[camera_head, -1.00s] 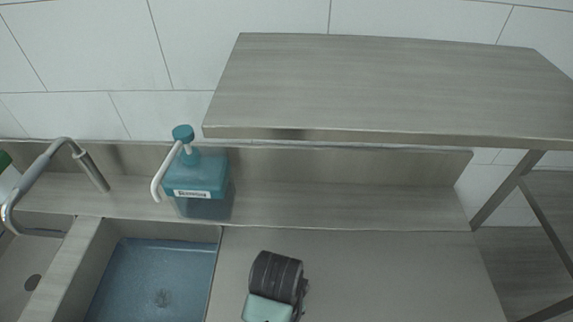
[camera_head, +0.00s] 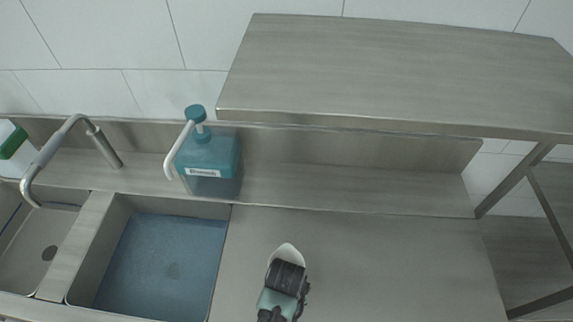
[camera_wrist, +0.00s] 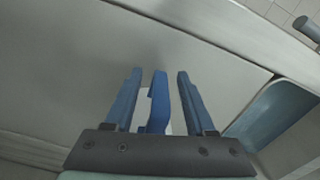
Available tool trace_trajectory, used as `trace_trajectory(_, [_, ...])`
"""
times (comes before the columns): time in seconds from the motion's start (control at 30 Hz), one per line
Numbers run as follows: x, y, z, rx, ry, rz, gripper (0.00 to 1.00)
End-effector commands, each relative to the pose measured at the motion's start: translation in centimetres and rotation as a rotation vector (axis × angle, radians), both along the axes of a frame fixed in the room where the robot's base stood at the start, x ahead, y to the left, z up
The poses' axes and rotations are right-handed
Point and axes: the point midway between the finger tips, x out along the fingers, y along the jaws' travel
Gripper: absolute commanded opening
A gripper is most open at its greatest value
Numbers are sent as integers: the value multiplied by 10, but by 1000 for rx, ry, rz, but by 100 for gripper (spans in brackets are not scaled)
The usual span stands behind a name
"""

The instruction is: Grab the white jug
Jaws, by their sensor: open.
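The white jug (camera_head: 288,253) is mostly hidden by my wrist in the head view; only a pale rounded edge shows on the steel counter. My gripper (camera_wrist: 160,78) is open above it, its two blue fingers apart in the wrist view. Between the fingers stands a blue upright piece (camera_wrist: 158,100), which looks like the jug's handle, with bits of white (camera_wrist: 144,100) beside it. I cannot tell whether either finger touches it.
A sink basin with blue water (camera_head: 165,260) lies left of the gripper. A teal pump dispenser (camera_head: 210,160) stands on the back ledge. A steel shelf (camera_head: 390,75) overhangs the counter. A faucet (camera_head: 50,150) and a white bottle with a green cap (camera_head: 12,142) are at far left.

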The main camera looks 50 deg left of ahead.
Motion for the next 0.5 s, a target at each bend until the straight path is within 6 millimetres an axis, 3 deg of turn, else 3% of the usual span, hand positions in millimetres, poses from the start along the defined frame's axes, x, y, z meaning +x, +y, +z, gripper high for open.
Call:
trace_trajectory(0.13, [0, 0, 0, 0, 0, 0, 55])
trace_trajectory(0.43, [0, 0, 1, 0, 0, 0, 1])
trace_trajectory(0.5, [0, 0, 1, 0, 0, 0, 0])
